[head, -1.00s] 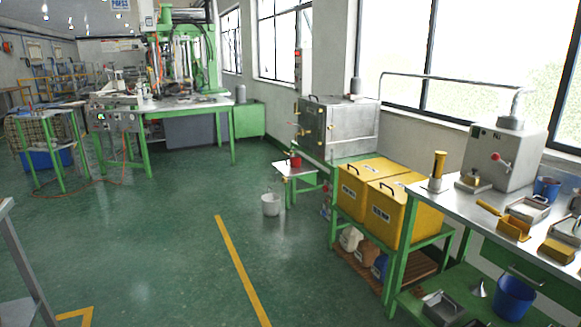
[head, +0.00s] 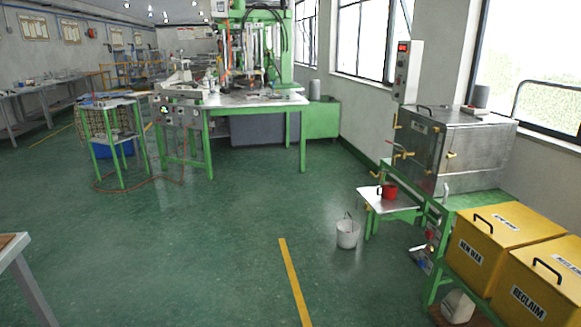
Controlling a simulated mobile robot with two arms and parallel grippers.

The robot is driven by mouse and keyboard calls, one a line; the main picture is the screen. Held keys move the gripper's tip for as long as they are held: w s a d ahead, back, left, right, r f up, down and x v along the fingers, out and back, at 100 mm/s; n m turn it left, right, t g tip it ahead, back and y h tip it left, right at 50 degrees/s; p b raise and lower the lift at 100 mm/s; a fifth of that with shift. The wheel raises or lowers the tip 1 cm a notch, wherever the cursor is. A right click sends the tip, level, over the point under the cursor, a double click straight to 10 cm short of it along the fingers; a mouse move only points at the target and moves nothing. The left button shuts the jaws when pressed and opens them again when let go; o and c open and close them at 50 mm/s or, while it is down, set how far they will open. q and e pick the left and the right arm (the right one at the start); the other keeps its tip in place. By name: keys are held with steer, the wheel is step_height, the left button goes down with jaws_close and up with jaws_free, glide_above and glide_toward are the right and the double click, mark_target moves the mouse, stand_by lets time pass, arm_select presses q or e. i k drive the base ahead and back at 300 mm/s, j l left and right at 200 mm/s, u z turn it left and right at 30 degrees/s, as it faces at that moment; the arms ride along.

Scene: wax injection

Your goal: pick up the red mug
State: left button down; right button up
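The red mug (head: 389,190) stands upright on a small low metal table with green legs (head: 378,205), right of the middle in the head view. The table is beside the large steel box on the green stand. Neither of my grippers shows in the head view, so whether they are open or shut is hidden.
A white bucket (head: 347,234) stands on the floor in front of the small table. Yellow bins (head: 492,240) are at the right front. A green press bench (head: 255,100) stands at the back. The middle floor is clear.

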mark_target(386, 191)
steer(key=i, duration=2.2)
